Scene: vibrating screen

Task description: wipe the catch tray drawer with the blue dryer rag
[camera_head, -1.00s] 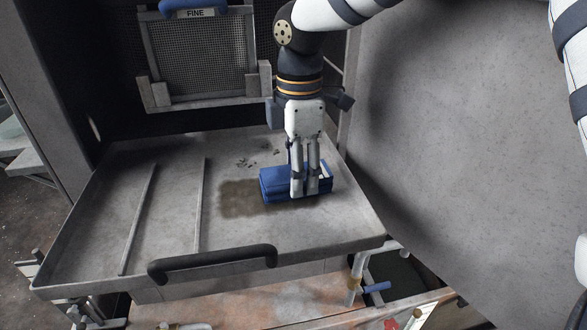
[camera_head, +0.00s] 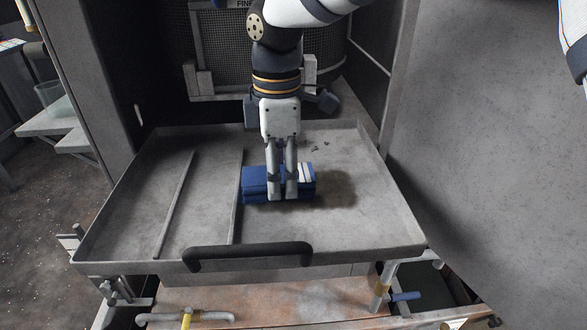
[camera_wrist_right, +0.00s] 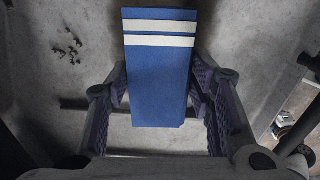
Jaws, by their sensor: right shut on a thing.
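The blue dryer rag (camera_head: 254,184) is a folded block with white stripes at one end. It lies on the floor of the catch tray drawer (camera_head: 140,215), right of a raised rib. My right gripper (camera_head: 282,194) points down and is shut on the rag; the right wrist view shows the rag (camera_wrist_right: 158,85) between its two fingers (camera_wrist_right: 158,105). A brown stain (camera_head: 338,190) lies on the drawer floor just right of the rag. A few dark crumbs (camera_head: 318,147) lie behind it. My left gripper is not in view.
The drawer's dark handle (camera_head: 248,256) runs along its front edge. A mesh screen panel (camera_head: 270,65) stands behind the drawer, and a grey wall (camera_head: 480,130) rises at the right. The drawer's left part is clear, with thin ribs (camera_head: 175,205).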

